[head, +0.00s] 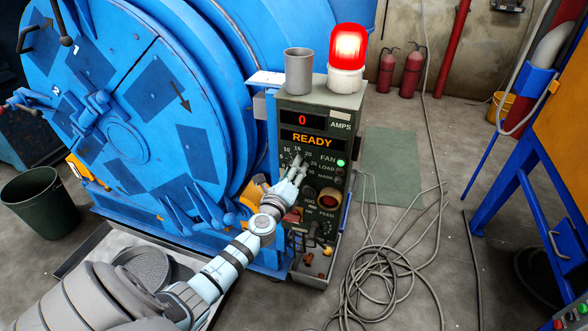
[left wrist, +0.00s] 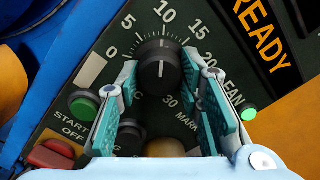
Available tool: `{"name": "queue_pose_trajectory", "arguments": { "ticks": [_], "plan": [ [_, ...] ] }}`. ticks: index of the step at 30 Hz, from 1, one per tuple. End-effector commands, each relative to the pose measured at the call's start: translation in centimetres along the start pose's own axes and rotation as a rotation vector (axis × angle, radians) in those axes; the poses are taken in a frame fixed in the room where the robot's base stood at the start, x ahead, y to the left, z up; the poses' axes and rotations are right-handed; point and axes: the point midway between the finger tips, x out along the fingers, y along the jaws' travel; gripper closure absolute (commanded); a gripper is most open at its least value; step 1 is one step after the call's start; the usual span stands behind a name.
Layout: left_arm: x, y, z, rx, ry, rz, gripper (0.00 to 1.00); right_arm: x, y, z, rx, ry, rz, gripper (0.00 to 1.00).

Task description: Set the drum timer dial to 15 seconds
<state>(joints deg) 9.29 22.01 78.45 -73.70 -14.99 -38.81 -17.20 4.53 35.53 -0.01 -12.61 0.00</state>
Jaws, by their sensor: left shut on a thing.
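The timer dial is a round black knob (left wrist: 160,66) with a white line, ringed by numbers from 0 to 30 on the dark control panel (head: 285,225). In the left wrist view the white line runs nearly straight up the picture, roughly in line with the 10; the 15 lies to its right. My left gripper (head: 297,163) reaches the panel from below. In the left wrist view its teal-padded fingers (left wrist: 163,85) straddle the knob and are shut on it. In the head view the fingers hide most of the knob. My right gripper is not in view.
The panel's displays (head: 312,140) read 0 AMPS and READY. Green START (left wrist: 84,104) and red OFF (left wrist: 52,154) buttons sit close to the knob. A grey cup (head: 298,72) and lit red beacon (head: 348,48) stand on top. The blue drum (head: 125,140) is left; cables (head: 385,275) lie right.

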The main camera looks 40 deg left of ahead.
Motion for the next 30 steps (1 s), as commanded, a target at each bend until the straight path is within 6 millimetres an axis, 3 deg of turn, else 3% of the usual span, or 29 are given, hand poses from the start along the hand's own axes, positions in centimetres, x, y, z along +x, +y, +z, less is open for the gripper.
{"name": "queue_pose_trajectory", "arguments": {
  "ticks": [18, 30],
  "plan": [
    [0.0, 0.0, 0.0, 0.543, 0.001, 0.001, 0.94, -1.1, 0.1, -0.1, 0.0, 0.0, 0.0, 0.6],
    [0.0, 0.1, -0.1, 0.713, 0.002, 0.0, 0.94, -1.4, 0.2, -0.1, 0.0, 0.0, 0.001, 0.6]
  ]
}}
